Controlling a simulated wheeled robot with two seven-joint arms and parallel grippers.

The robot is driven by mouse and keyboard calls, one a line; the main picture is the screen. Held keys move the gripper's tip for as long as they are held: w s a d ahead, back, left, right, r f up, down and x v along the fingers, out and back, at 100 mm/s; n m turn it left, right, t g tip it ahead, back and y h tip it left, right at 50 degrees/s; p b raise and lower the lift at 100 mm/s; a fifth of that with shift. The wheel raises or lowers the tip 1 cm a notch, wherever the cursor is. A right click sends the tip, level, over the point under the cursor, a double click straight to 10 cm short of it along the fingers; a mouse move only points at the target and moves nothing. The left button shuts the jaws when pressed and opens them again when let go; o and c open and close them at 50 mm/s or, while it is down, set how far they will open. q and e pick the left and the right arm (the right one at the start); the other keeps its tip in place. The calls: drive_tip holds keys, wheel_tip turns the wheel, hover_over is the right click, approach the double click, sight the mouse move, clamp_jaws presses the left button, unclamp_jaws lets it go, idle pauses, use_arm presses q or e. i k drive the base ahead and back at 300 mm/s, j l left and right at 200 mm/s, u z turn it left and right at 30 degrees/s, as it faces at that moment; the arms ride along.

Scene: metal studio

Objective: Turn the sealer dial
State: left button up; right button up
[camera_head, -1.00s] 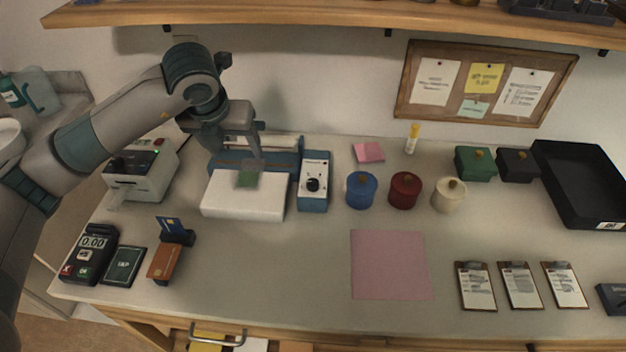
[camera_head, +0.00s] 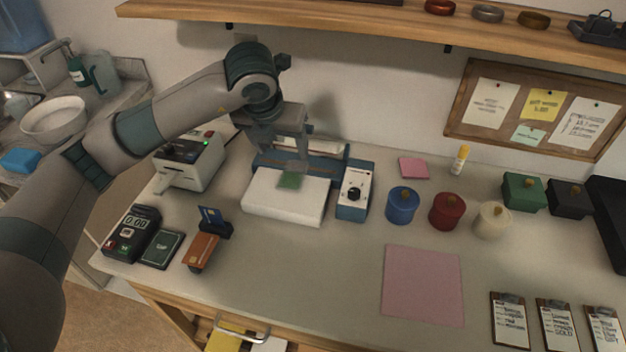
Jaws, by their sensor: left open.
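The sealer (camera_head: 267,176) is a blue machine with a white padded platform (camera_head: 284,206) in front, at the back left of the counter. Its dial (camera_head: 354,194) is a small black knob on the white face of the blue control box at its right end. My left gripper (camera_head: 290,177) is open and points down over the platform's back part, to the left of the dial and apart from it. A small green piece (camera_head: 291,181) lies on the platform by the fingertips. My right gripper is not in view.
Blue (camera_head: 402,206), red (camera_head: 447,211) and cream (camera_head: 492,220) lidded jars stand right of the sealer. A label printer (camera_head: 189,163) stands left. A card terminal (camera_head: 133,233) and card holder (camera_head: 207,240) are front left. A wooden shelf (camera_head: 370,25) overhangs the back.

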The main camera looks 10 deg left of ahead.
sight(353, 193)
drive_tip(key=k+l+z, duration=0.15)
drive_tip(key=l, duration=0.2)
drive_tip(key=k+l+z, duration=0.2)
drive_tip(key=l, duration=0.15)
drive_tip(key=l+z, duration=0.15)
drive_tip(key=l, duration=0.25)
